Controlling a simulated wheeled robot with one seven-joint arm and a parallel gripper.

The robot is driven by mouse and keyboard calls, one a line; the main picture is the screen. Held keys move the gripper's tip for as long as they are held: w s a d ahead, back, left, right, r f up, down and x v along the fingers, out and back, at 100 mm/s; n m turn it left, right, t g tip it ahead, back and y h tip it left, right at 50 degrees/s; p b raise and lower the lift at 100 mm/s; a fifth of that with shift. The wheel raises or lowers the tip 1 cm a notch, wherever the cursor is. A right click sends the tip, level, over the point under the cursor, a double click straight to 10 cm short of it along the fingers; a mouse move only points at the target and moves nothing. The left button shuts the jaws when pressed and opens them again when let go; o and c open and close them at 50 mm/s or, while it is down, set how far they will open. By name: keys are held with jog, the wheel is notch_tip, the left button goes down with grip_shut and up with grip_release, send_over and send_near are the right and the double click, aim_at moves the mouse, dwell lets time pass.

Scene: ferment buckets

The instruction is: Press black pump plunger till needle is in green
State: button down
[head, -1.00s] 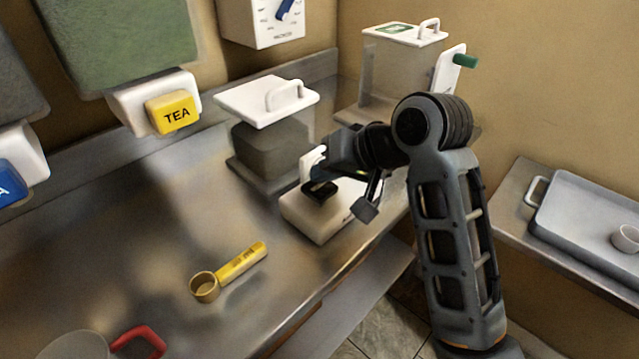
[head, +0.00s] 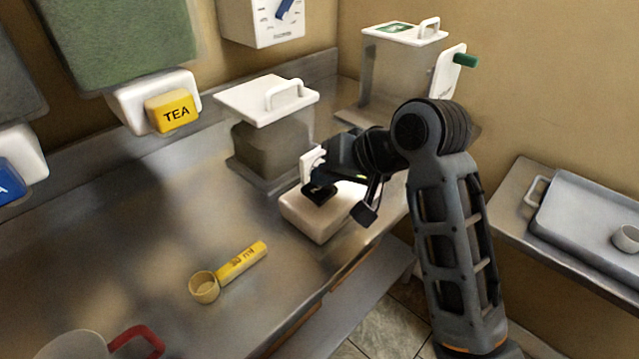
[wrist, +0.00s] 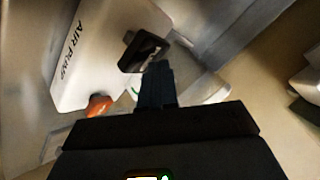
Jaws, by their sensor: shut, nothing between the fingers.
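The white air pump (head: 318,222) stands on the steel counter, and its lettering shows in the wrist view (wrist: 88,48). Its black plunger (wrist: 143,50) is just beyond my fingertips in the wrist view. In the head view the plunger (head: 318,194) is partly covered by my gripper (head: 328,178). My gripper (wrist: 158,70) is shut and empty, with its tips close to the plunger's edge; I cannot tell if they touch. A bit of green arc (wrist: 134,92) shows beside my fingers, mostly hidden. I cannot see the needle.
A lidded clear bucket (head: 268,145) stands just behind the pump, and another (head: 400,75) is farther back. A yellow scoop (head: 230,272) and a red-handled jug (head: 80,345) are at the front left. A grey tray (head: 590,220) is at right. The middle of the counter is clear.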

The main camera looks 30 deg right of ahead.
aim_at(325, 189)
jog(key=shift+f+b, duration=0.3)
jog(key=shift+f, duration=0.95)
dwell(0.8)
jog(key=shift+r, duration=0.1)
jog(key=shift+r+p, duration=2)
jog(key=shift+p, duration=0.4)
notch_tip(325, 189, up, 2)
jog(key=shift+r+p, duration=0.25)
jog(key=shift+p, duration=0.95)
jog(key=shift+r, duration=1.25)
